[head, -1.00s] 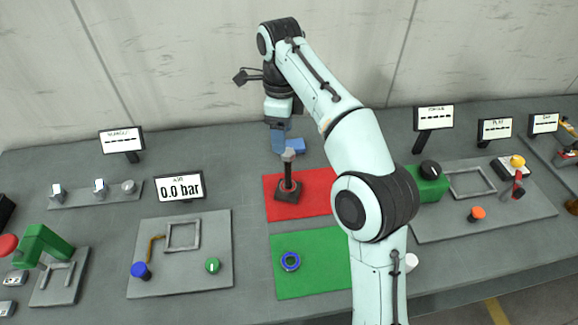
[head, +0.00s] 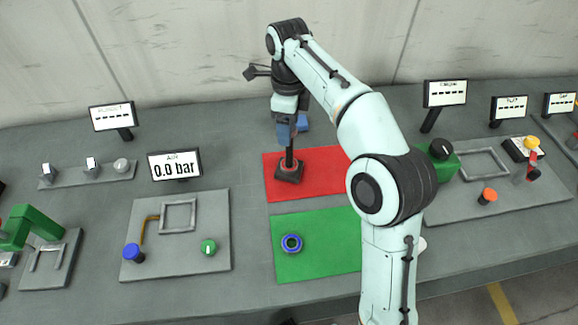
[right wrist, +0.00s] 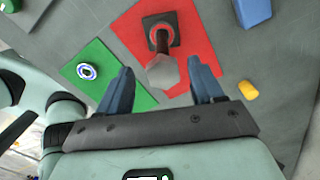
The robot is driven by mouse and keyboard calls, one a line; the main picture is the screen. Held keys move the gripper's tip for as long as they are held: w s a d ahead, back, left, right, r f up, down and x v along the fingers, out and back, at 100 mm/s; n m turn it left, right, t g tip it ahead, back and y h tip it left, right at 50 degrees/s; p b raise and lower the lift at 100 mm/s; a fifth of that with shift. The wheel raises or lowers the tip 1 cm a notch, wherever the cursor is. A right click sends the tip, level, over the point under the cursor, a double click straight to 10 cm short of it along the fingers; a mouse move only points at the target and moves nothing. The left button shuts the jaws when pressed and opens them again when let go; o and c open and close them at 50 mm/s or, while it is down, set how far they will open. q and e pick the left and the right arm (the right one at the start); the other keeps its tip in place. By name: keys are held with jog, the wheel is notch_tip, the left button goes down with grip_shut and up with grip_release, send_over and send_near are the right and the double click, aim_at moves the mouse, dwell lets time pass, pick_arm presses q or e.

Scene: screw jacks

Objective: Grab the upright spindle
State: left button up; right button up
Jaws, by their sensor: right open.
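The upright spindle (head: 290,156) is a dark shaft standing in a square black base (head: 289,174) on the red mat (head: 325,160). In the right wrist view, its grey head (right wrist: 163,72) shows in the gap between the two blue fingers of my right gripper (right wrist: 161,68). The fingers are apart and I see no contact with the head. In the head view, my right gripper (head: 291,130) is over the top of the spindle and hides its head. My left gripper is not in view.
A green mat (head: 330,250) with a blue ring (head: 291,243) lies in front of the red mat. A blue block (head: 302,122) is close behind the gripper. A yellow piece (right wrist: 248,89) shows in the right wrist view. Panels with knobs stand on both sides.

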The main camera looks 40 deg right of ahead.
aim_at(289, 154)
notch_tip(289, 154, down, 4)
jog(key=shift+d+r+b, duration=0.15)
jog(key=shift+r+b, duration=0.05)
jog(key=shift+b, duration=0.2)
grip_shut()
jog(key=shift+r, duration=0.1)
dwell(1.1)
